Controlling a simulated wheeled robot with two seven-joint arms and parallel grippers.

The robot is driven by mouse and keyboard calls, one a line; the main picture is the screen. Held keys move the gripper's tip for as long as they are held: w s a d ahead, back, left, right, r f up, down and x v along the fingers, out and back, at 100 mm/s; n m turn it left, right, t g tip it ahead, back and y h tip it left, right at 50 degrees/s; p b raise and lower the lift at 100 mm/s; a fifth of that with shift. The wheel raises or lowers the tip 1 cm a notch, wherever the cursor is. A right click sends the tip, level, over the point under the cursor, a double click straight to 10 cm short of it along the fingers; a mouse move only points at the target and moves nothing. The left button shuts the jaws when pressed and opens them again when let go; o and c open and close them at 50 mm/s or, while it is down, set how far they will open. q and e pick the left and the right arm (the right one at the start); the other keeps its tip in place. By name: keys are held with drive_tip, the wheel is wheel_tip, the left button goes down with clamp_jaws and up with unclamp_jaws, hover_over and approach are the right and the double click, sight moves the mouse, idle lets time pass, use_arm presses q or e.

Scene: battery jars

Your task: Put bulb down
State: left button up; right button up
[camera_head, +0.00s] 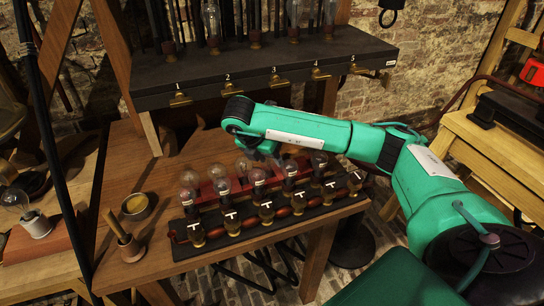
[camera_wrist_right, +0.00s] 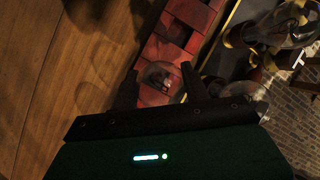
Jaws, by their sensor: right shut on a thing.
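My right gripper (camera_head: 262,152) hangs from the green arm over the red slotted rack (camera_head: 206,194) on the wooden bench. In the right wrist view the fingers (camera_wrist_right: 160,88) are shut on a clear glass bulb (camera_wrist_right: 158,74), with red rack cells (camera_wrist_right: 165,52) just beyond it. Whether the held bulb touches the rack cannot be told. In the head view the arm and front bulbs largely hide it. Several other bulbs, one of them at the left (camera_head: 189,178), stand around the rack. My left gripper is not in view.
A black tray (camera_head: 185,252) with several bulb-topped jars and T-shaped handles lies in front of the rack. A dark shelf (camera_head: 200,72) numbered 1 to 5 stands behind. A brass cup (camera_head: 136,206) and wooden-handled tool (camera_head: 126,245) are at left. Bare bench lies around them.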

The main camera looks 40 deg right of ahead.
drive_tip(key=o, duration=1.1)
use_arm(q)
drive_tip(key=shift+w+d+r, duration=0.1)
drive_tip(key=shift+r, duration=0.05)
use_arm(e)
drive_tip(key=shift+r, duration=0.1)
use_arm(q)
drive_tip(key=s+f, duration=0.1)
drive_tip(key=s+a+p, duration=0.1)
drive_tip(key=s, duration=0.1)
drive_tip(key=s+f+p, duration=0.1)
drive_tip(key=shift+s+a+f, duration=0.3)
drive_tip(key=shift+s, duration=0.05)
use_arm(e)
drive_tip(key=v, duration=1.2)
drive_tip(key=shift+s, duration=0.1)
